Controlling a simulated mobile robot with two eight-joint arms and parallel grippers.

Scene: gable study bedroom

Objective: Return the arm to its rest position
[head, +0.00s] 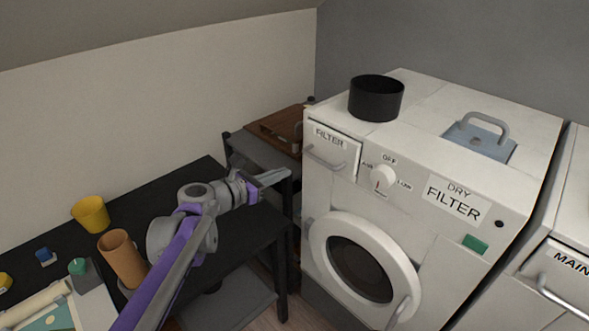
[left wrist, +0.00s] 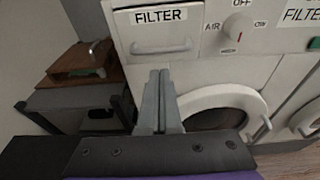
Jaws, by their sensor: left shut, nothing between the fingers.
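My left arm comes in from the bottom of the head view and reaches over the black table. My left gripper (head: 272,179) is shut and empty, with its fingers pointing right toward the white dryer (head: 437,155). In the left wrist view the two fingers (left wrist: 160,100) lie together in front of the dryer, below the filter drawer (left wrist: 165,45). In the head view the filter drawer (head: 331,153) looks closed, and the gripper is to its lower left, apart from it. My right gripper is not in view.
A black pot (head: 376,99) stands on the dryer. A dark shelf (head: 262,152) with a brown wooden box (head: 277,126) stands left of the dryer. The black table (head: 235,235) carries a yellow cup (head: 91,214), an orange-brown cylinder (head: 122,258) and small items.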

